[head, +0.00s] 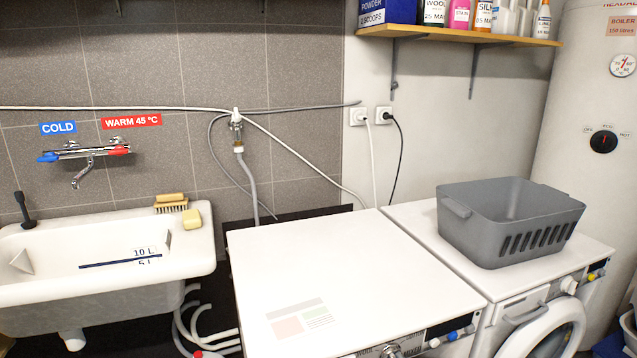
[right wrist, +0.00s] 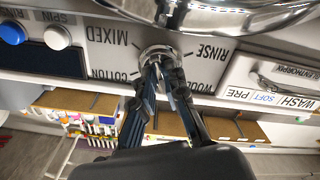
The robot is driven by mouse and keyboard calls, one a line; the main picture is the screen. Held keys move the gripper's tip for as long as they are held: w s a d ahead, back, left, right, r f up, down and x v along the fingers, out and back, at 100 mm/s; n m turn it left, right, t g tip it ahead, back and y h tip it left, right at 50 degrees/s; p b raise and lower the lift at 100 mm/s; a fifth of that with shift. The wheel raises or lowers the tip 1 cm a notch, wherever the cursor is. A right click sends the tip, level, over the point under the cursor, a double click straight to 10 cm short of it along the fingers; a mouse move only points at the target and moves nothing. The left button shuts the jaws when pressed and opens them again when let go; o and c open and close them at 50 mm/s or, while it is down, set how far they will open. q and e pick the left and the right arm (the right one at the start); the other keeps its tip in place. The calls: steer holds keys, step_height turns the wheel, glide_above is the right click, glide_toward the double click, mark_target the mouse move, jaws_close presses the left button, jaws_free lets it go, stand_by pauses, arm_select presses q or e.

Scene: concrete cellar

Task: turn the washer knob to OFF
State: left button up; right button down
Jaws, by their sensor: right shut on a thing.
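The washer (head: 350,265) is the white machine in the middle of the head view. Its chrome knob (right wrist: 156,50) shows upside down in the right wrist view, with MIXED, COTTON, RINSE and WOOL printed around it. The knob's top edge also shows at the bottom of the head view (head: 391,352). My right gripper (right wrist: 165,70) is shut on the knob, one finger on each side. I see no OFF word on the washer panel, and I cannot tell which mark the knob points to. My left gripper is not in view.
A blue button (right wrist: 12,33), a white button (right wrist: 57,38) and a drawer (right wrist: 270,85) flank the knob. A grey basket (head: 510,220) stands on the machine to the right. The sink (head: 100,250) is at left. The boiler (head: 590,110) has its own dial.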

steer(key=shift+r+m, duration=0.2)
steer(key=shift+m, duration=0.1)
steer(key=shift+r+m+p, duration=0.1)
steer(key=shift+m+p, duration=0.2)
steer(key=shift+m, duration=0.2)
steer(key=m, duration=0.3)
steer(key=c, duration=1.8)
jaws_free()
steer(key=shift+m+p, duration=0.3)
steer(key=shift+m, duration=0.1)
steer(key=o, duration=0.6)
steer(key=shift+w+a, duration=0.1)
steer(key=shift+f, duration=0.2)
